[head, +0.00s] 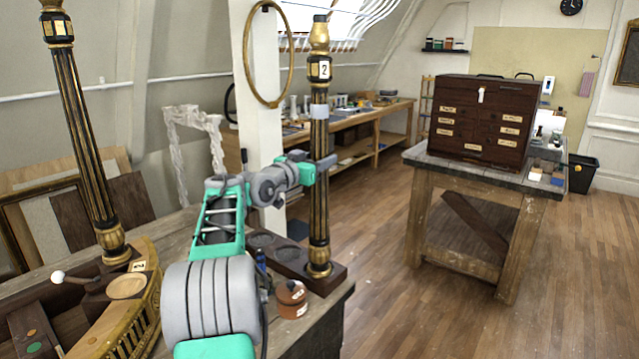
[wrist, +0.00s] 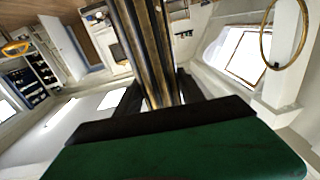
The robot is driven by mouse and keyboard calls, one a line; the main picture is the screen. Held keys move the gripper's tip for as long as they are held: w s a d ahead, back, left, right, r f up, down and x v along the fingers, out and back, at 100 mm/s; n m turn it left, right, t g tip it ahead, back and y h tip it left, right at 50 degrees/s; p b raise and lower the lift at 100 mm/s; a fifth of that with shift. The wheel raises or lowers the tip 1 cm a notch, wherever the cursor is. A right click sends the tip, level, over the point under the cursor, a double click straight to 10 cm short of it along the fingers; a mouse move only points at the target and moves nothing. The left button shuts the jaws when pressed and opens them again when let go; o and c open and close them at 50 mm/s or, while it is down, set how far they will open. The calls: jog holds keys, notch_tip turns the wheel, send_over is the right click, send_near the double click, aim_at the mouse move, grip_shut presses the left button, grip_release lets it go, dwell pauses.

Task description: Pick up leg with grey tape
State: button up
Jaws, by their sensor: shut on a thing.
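The leg with grey tape (head: 319,215) is a dark, fluted column with gilt ends and a white tag marked 2. Its grey tape band (head: 319,111) sits just under the tagged block. The leg stands upright, its gilt foot at a dark wooden stand (head: 335,279); I cannot tell whether the foot touches it. My gripper (head: 321,166) is shut on the shaft, below the tape. In the wrist view the fluted shaft (wrist: 150,45) runs between my dark fingers, and the green gripper body hides the part nearest the camera.
A second gilt and black leg (head: 88,140) without tape leans at the left above the gilt console piece (head: 130,300). A small brown pot (head: 291,299) stands close to the stand. A white post (head: 262,100) with a gilt ring is behind. Open floor lies to the right.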

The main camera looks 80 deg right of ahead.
aim_at(315, 89)
jog(key=shift+c, duration=0.8)
jog(key=shift+r, duration=0.25)
grip_shut()
notch_tip(315, 89, up, 18)
jog(key=p, duration=0.2)
jog(key=shift+p, duration=0.3)
